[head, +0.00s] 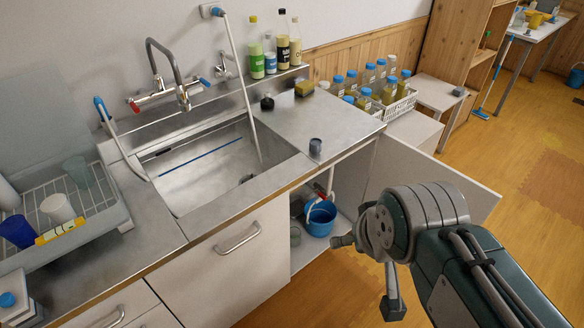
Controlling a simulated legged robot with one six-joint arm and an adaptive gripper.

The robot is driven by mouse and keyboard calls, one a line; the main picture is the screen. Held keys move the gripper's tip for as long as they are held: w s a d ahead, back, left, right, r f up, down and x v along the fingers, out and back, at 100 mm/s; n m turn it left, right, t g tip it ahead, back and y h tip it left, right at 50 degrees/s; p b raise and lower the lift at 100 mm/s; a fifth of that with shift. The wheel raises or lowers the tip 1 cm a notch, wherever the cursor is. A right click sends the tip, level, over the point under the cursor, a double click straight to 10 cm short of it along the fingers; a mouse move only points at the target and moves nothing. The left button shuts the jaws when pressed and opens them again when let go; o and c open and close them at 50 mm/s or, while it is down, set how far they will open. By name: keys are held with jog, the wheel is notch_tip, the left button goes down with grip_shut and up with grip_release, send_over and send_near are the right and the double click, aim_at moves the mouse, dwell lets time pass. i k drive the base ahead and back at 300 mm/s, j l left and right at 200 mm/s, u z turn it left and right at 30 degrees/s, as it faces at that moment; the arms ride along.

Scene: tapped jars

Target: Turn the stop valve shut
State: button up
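A small red part (319,187) shows beside a pale pipe (331,180) inside the open cupboard under the sink; it looks like the stop valve's handle, but it is too small to tell its setting. My gripper (367,274) is in front of the cupboard, to the right of and below the red part in the picture. Its two fingers are spread wide apart, with nothing seen between them. It appears clear of the valve.
A blue bucket (320,218) stands in the cupboard below the red part. The open cupboard door (435,175) is to the right, behind my arm. The sink (215,165) and steel worktop (330,118) are above. Wooden floor (300,300) is clear in front.

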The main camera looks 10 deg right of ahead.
aim_at(321, 196)
jog(key=l, duration=0.15)
jog(key=i+j+z, duration=0.45)
jog(key=i+l+z, duration=0.2)
jog(key=i+l, duration=0.15)
jog(key=l, duration=0.15)
jog(key=i+j, duration=0.2)
